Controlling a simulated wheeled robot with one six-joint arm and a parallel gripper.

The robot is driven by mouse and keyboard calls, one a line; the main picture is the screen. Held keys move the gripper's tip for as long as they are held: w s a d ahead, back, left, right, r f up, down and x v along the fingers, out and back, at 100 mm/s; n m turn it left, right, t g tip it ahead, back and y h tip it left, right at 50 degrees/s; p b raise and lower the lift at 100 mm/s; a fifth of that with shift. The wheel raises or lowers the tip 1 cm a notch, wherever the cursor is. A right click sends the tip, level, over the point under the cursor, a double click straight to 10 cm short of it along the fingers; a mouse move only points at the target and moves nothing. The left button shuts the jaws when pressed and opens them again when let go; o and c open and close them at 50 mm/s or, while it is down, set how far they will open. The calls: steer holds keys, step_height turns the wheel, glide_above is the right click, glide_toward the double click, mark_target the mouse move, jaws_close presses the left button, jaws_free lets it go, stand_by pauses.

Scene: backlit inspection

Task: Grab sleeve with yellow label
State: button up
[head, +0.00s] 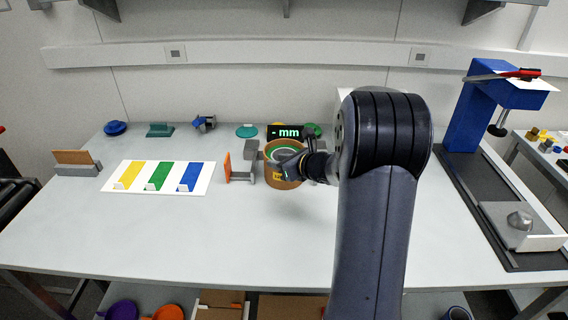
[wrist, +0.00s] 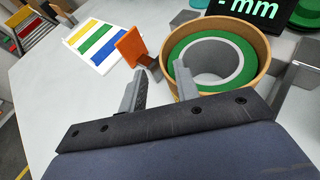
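A round tan tub (head: 285,178) with a green lining stands near the middle of the table. No yellow label shows on the grey sleeve in the wrist view. My gripper (wrist: 160,87) is open and empty, its right finger near the tub's near left side.
An orange plate on a grey stand (wrist: 131,47) is just left of the tub. A white board (head: 208,179) with yellow, green and blue strips lies further left. A black "mm" display (head: 286,132) is behind the tub. A blue press (head: 470,112) stands at right; the front table is clear.

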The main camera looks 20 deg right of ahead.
steer(key=shift+x, duration=1.85)
steer(key=shift+d, duration=0.1)
steer(key=shift+c, duration=0.2)
jaws_close()
